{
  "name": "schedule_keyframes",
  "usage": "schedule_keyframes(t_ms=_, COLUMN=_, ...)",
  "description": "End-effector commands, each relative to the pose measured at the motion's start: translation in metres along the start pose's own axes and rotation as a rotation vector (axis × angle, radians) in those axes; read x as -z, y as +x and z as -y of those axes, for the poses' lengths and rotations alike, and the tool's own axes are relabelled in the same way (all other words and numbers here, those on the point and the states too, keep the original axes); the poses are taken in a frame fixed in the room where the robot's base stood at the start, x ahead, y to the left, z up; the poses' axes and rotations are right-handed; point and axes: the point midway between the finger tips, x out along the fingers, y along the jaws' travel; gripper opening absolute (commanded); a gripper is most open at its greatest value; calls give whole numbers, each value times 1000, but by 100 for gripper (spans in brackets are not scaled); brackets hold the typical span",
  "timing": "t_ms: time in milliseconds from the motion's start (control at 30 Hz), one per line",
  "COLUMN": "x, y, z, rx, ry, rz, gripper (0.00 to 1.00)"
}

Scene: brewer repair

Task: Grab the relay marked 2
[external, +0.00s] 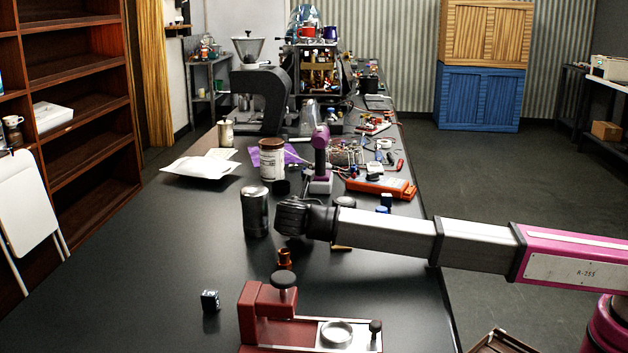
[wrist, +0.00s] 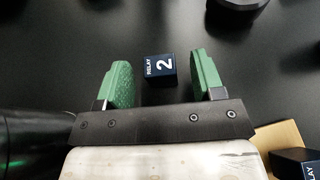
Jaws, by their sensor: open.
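The relay marked 2 (wrist: 160,66) is a small dark blue cube with white "RELAY 2" lettering, on the black table in the wrist view. My gripper (wrist: 162,80) is open, with its green-padded fingers apart and the relay showing between their tips. I cannot tell the height left between fingers and table. The relay is not held. In the external view my gripper (external: 292,216) is just right of the metal canister, and I cannot make out this relay there; the arm may hide it.
A metal canister (external: 255,212) stands close left of my gripper, also dark in the wrist view (wrist: 30,145). Another relay (wrist: 300,162) is at lower right by a tan pad (wrist: 277,138). A dark cube (external: 210,299) and a red fixture (external: 265,315) sit nearer the camera.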

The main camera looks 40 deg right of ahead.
Motion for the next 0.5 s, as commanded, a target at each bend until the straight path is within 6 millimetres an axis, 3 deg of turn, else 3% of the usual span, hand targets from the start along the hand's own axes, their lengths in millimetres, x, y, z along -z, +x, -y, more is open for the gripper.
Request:
schedule_keyframes(t_ms=133, x=0, y=20, z=1, rx=1, ry=0, rz=0, gripper=62)
schedule_keyframes(t_ms=400, x=0, y=24, z=0, rx=-1, ry=0, rz=0, gripper=62)
schedule_keyframes(t_ms=500, x=-1, y=24, z=0, rx=0, ry=1, rz=0, gripper=29)
